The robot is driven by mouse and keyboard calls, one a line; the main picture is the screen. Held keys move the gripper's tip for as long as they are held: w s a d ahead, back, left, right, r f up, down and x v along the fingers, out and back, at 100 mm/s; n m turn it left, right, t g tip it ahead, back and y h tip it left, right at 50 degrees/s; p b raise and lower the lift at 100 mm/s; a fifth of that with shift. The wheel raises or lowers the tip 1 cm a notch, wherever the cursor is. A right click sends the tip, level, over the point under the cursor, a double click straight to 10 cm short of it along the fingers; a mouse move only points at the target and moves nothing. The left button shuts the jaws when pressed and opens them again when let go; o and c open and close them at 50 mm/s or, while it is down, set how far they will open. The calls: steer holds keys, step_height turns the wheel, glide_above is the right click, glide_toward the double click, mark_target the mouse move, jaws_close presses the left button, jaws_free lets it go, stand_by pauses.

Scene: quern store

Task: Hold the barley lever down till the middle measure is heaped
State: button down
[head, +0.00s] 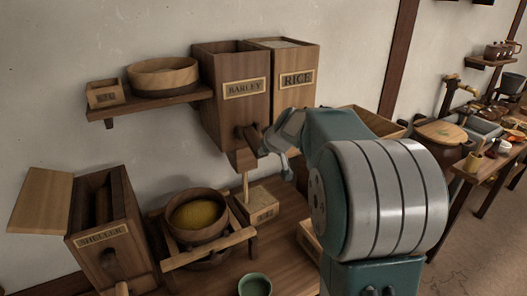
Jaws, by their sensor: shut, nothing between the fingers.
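The barley hopper (241,100), a tall wooden box labelled BARLEY, is fixed to the wall. Its dark wooden lever (254,138) sticks out at the lower front, above the spout (242,159). My gripper (271,149) is shut with nothing held. Its fingertips are at the lever's right side; I cannot tell whether they press on it. A thin pale streak (245,186), like falling grain, runs from the spout to a small labelled wooden measure (265,214) on the bench. The measure's fill level is unclear. Another wooden box (310,240) is mostly hidden behind my arm.
The rice hopper (291,98) adjoins on the right. A wooden sheller (103,225) and a bowl of yellow grain (197,214) on a stand are at left. A green cup (255,285) is in front. A shelf (150,103) holds a round wooden tub (163,75).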

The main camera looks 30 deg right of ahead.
mark_target(258, 149)
steer(key=shift+a+f, duration=0.1)
steer(key=shift+f, duration=0.2)
stand_by(0.5)
steer(key=r, duration=0.2)
steer(key=s+r, duration=0.1)
steer(key=shift+s+r, duration=0.15)
steer(key=shift+r, duration=0.25)
steer(key=s+r, duration=0.3)
steer(key=s, duration=0.6)
steer(key=shift+s+d+r, duration=0.25)
steer(key=shift+s+r, duration=0.1)
steer(key=s+a+f+g, duration=0.2)
steer(key=s+a, duration=0.9)
steer(key=a, duration=0.2)
steer(key=s+a+f, duration=0.2)
steer(key=s+f, duration=0.1)
steer(key=s, duration=0.2)
steer(key=s+a+f+g, duration=0.1)
steer(key=s+a+f, duration=0.1)
steer(key=s, duration=0.4)
steer(key=shift+s+f, duration=0.3)
steer(key=shift+f, duration=0.2)
